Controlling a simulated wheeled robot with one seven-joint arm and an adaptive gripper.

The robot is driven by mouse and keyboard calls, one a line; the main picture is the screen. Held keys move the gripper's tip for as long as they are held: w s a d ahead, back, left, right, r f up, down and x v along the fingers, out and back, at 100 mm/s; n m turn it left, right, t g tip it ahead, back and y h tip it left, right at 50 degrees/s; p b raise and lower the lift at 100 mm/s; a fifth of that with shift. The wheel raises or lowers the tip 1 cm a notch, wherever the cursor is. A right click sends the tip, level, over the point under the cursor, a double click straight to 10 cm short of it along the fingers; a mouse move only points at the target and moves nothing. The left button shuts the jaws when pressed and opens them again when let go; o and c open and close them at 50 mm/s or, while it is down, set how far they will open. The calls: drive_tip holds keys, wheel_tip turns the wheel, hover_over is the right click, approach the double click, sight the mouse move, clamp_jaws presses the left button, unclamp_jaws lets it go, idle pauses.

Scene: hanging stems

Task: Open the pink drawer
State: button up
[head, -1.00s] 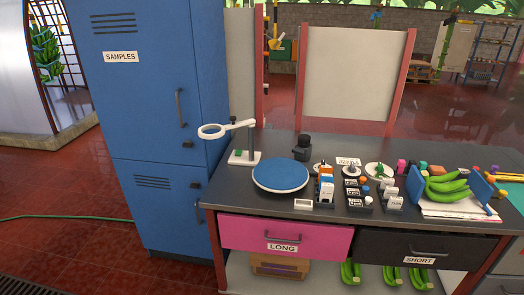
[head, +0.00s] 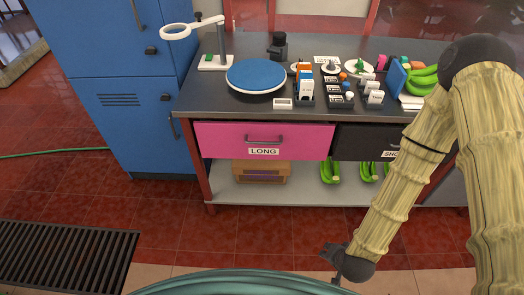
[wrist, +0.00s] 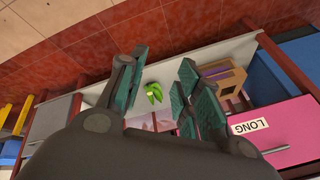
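The pink drawer (head: 222,141) with a LONG label is under the left half of the dark worktable; its front looks flush, so it is shut. Its bar handle (head: 264,139) is near the top middle of the front. My gripper (head: 338,262) hangs low in front of the table, right of and below the drawer, touching nothing. In the wrist view my gripper (wrist: 163,92) has its two fingers wide apart with nothing between them. The pink drawer (wrist: 283,118) shows at the right there, turned over, beside the right finger, with its handle (wrist: 276,150) near the lower edge.
A dark drawer (head: 358,143) labelled SHORT is right of it, partly behind my arm. A box (head: 262,171) and green bananas (head: 331,171) sit on the lower shelf (head: 290,191). A blue locker (head: 120,125) stands at the left. The red floor before the drawer is clear.

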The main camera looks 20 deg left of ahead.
drive_tip(key=w+a+m+t+y+b, duration=0.1)
drive_tip(key=w+a+m+t+b, duration=0.2)
drive_tip(key=w+a, duration=0.6)
drive_tip(key=m+t+y+b, duration=0.1)
drive_tip(key=m+t+b, duration=0.65)
drive_tip(key=b, duration=0.35)
approach(267, 142)
drive_tip(key=shift+m, duration=0.25)
drive_tip(key=x, duration=1)
drive_tip(key=shift+a+f+p, duration=0.1)
drive_tip(key=shift+f+p, duration=0.25)
clamp_jaws()
